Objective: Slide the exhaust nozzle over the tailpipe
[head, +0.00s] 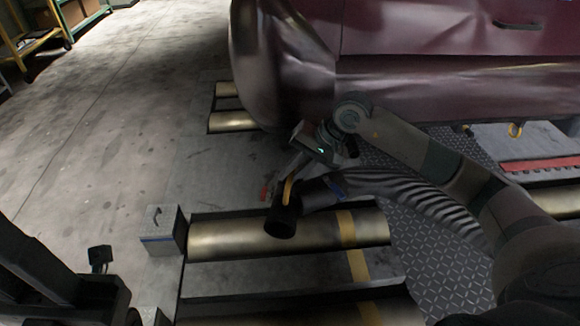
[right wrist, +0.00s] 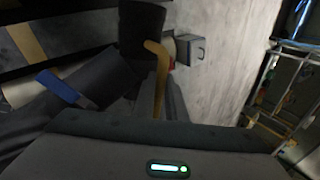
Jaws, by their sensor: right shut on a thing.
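The exhaust nozzle (head: 281,221) is a black, wide-mouthed cylinder with a curved yellow handle (head: 288,190). A dark pipe joins it to a grey ribbed hose. My right gripper (head: 284,183) is shut on the handle and holds the nozzle over the front roller, mouth toward the lower left. In the right wrist view the nozzle (right wrist: 142,22) stands beyond the fingers, the handle (right wrist: 158,62) runs between them, and a blue band marks the pipe at left. I cannot make out the tailpipe; the dark red car (head: 430,60) is behind. My left gripper is not in view.
A metal roller (head: 225,243) with a yellow stripe lies below the nozzle. The ribbed hose (head: 430,200) runs right, behind my right arm. A grey box (head: 160,230) stands at the roller's left end. A yellow ring (head: 515,130) hangs beneath the car.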

